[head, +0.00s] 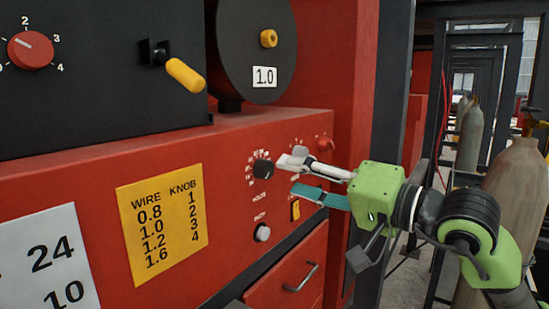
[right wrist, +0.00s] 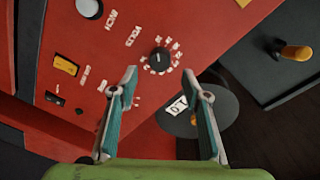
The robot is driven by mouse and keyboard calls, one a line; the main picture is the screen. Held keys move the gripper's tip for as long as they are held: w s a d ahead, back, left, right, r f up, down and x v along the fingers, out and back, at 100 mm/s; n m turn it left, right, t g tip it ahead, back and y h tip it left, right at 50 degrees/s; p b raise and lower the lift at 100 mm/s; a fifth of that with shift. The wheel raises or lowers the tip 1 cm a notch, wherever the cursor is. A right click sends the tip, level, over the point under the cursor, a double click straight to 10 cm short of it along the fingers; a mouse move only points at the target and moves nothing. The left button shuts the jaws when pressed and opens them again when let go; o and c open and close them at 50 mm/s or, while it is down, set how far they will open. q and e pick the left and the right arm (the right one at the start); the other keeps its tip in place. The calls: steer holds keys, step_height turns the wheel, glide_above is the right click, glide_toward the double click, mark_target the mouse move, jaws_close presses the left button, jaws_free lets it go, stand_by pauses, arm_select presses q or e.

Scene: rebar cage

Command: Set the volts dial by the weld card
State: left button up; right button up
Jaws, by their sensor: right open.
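The volts dial (head: 263,168) is a small black knob on the red panel, ringed by white numbers, with VOLTS lettered below. In the right wrist view the dial (right wrist: 159,57) lies ahead, between and beyond the fingertips; its exact setting is too small to read. My right gripper (head: 291,175) is open and empty, just right of the dial and apart from it. It also shows in the wrist view (right wrist: 159,75). A white card (head: 45,262) at the lower left shows 24 and 10; the rest is cut off. My left gripper is not in view.
A yellow WIRE/KNOB card (head: 162,222) is left of the dial. A pale button (head: 262,232), a yellow switch (head: 295,210) and a red knob (head: 325,143) are nearby. Above are a spool marked 1.0 (head: 252,45) and a yellow-handled lever (head: 185,75). Gas cylinders (head: 515,190) stand right.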

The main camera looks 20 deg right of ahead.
mark_target(269, 171)
steer(key=p+x, duration=0.1)
steer(key=x, duration=0.3)
steer(key=shift+w+a+r+p, duration=0.15)
steer(key=shift+r+p, duration=0.05)
steer(key=shift+p, duration=0.2)
steer(key=shift+w+a+f, duration=0.2)
steer(key=shift+w+a, duration=0.2)
steer(key=shift+w, duration=0.25)
steer(key=c, duration=1.1)
